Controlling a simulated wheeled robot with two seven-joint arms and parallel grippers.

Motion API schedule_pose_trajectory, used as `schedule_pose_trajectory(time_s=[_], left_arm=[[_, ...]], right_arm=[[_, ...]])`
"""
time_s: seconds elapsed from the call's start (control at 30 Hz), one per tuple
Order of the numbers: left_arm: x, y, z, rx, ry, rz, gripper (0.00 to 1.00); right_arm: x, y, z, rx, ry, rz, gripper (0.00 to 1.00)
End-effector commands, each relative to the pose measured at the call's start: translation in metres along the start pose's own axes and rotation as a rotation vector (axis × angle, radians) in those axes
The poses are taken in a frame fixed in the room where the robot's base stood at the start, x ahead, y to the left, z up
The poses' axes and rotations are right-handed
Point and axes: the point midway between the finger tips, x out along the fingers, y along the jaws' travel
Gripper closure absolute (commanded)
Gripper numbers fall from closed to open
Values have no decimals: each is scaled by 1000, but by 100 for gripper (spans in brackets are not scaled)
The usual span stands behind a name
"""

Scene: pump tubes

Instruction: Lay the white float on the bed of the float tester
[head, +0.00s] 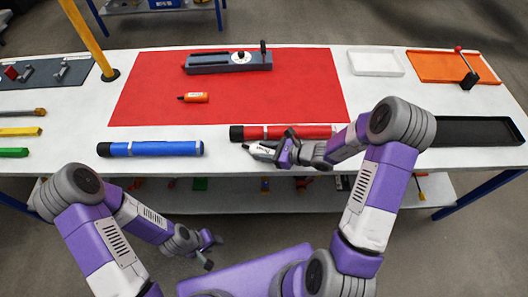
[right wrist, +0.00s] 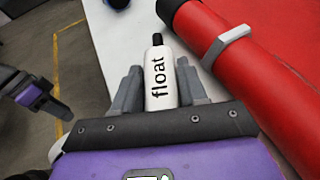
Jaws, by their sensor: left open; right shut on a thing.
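The white float (right wrist: 160,82), marked "float" and with a dark tip, is between the fingers of my right gripper (head: 276,152). In the head view the float (head: 260,149) shows near the front edge of the table, just in front of the red tube (head: 285,132). The grey-blue device on the red mat, likely the float tester (head: 215,64), has a white dial and a dark upright post at its right end. My right gripper is well in front of it. My left gripper (head: 208,252) is open and empty, low in front of the table.
An orange float-like piece (head: 194,97) lies on the red mat (head: 145,85). A blue tube (head: 150,149) lies along the front edge. A white tray (head: 376,62), an orange tray (head: 430,68) and a black tray (head: 475,132) are at the right. Much of the mat is clear.

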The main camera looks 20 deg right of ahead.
Motion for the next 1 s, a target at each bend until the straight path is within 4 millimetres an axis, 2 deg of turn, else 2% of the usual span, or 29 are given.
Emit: schedule_pose_trajectory(time_s=[0.33, 0.37, 0.43, 0.83, 1.0], left_arm=[[4, -2, 0, 0, 0, 0, 57], [4, -2, 0, 0, 0, 0, 57], [3, -1, 0, 0, 0, 0, 57], [-3, 1, 0, 0, 0, 0, 57], [-9, 3, 0, 0, 0, 0, 57]], right_arm=[[2, 0, -3, -2, -2, 0, 89], [2, 0, -4, -2, -1, 0, 56], [1, 0, -3, -2, -1, 0, 47], [-2, 0, 3, -2, -1, -1, 47], [-34, -1, 2, -1, 1, -5, 47]])
